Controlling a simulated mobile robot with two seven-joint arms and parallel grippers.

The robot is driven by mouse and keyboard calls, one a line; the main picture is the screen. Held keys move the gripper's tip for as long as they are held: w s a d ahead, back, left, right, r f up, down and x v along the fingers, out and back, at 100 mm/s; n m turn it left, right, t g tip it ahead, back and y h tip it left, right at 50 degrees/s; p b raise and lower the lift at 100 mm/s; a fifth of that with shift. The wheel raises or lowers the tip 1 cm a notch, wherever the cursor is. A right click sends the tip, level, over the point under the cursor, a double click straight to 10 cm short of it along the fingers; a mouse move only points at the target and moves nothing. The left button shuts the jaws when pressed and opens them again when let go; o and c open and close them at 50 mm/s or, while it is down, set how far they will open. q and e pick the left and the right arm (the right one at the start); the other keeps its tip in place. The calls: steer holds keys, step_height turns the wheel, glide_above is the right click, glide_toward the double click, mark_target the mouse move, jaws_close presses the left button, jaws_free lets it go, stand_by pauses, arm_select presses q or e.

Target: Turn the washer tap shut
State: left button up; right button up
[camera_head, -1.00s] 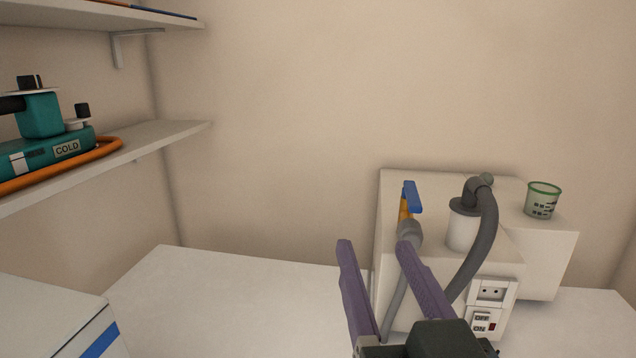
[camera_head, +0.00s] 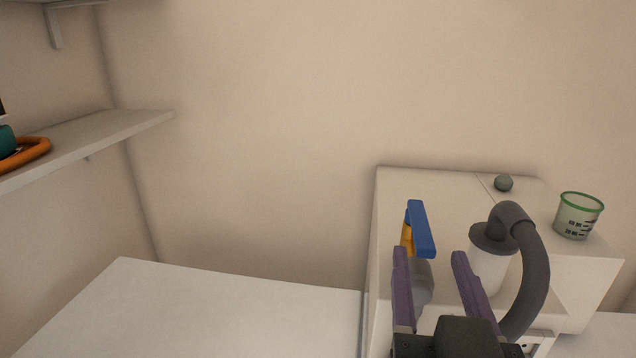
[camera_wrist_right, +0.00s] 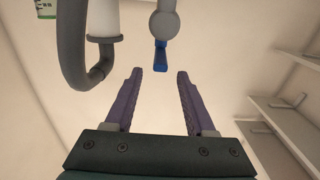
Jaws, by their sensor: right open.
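The washer tap has a blue lever handle (camera_head: 421,229) on a yellow body (camera_head: 407,238), with a grey fitting below it. It stands at the left part of the pale box unit. In the right wrist view the blue lever (camera_wrist_right: 161,56) and a grey rounded fitting (camera_wrist_right: 164,24) are ahead of the fingers. My right gripper (camera_head: 430,252) is open, with purple fingers and nothing between them that I can see gripped. In the head view its left fingertip overlaps the area just below the lever. The right wrist view shows a gap between fingertips (camera_wrist_right: 160,72) and lever. My left gripper is not in view.
A white cylinder with a thick grey hose (camera_head: 534,275) stands right of the tap, close to the right finger. A green-rimmed cup (camera_head: 578,216) and a small dark green ball (camera_head: 503,183) are on the box unit (camera_head: 455,182). The white worktop (camera_head: 220,310) at left is clear.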

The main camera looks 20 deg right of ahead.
mark_target(420, 216)
steer(key=x, duration=0.9)
steer(key=shift+w+d, duration=0.1)
steer(key=shift+w, duration=0.2)
steer(key=shift+c, duration=0.2)
jaws_close()
stand_by(0.8)
